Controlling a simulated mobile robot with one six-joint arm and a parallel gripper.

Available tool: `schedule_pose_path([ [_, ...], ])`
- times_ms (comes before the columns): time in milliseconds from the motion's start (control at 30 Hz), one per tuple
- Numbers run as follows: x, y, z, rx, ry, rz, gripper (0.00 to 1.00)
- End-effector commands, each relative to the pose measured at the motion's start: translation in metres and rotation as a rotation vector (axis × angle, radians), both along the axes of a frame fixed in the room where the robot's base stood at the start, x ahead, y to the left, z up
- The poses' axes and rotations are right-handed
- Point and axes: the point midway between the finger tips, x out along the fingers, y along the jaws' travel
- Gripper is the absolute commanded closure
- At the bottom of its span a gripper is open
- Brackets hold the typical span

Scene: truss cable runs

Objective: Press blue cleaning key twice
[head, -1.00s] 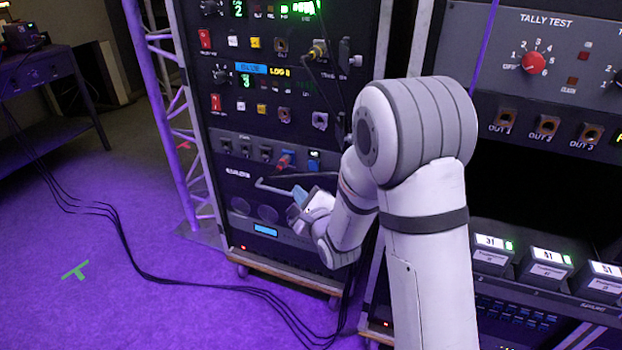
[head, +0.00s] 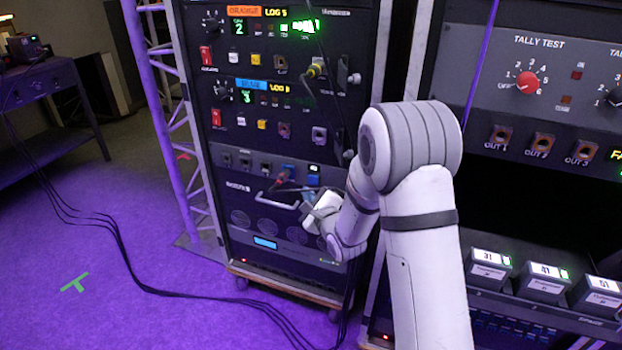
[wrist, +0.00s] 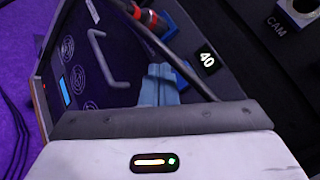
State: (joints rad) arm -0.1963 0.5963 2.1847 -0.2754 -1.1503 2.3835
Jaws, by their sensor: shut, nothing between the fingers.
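My gripper (head: 308,203) is shut and empty, in front of the lower part of the left rack, by the right end of a panel handle. Its pale blue fingertips (wrist: 160,84) touch or nearly touch each other in the wrist view. The unit with the blue display (head: 252,84) is higher on that rack. It carries a red rocker switch (head: 216,117), a white key (head: 240,121) and a yellow key (head: 262,124). Their labels are too small to read, so I cannot tell which is the cleaning key. My fingers are apart from all of these.
A similar unit with an orange display (head: 244,11) sits above. A yellow-plugged cable (head: 316,68) hangs down at the right. A dark cable (wrist: 180,55) crosses close to my fingers in the wrist view. A handle (head: 288,195) juts from the lower panel.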

Motion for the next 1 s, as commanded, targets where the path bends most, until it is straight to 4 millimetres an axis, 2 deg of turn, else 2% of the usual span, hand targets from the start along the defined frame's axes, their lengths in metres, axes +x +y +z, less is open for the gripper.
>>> schedule_pose_path([
  [100,0.012,-0.004,-0.001,0.001,-0.002,-0.001,1.0],
  [300,0.021,-0.007,0.0,-0.001,-0.001,0.001,1.0],
  [1000,0.021,-0.007,0.0,0.0,0.0,0.002,1.0],
])
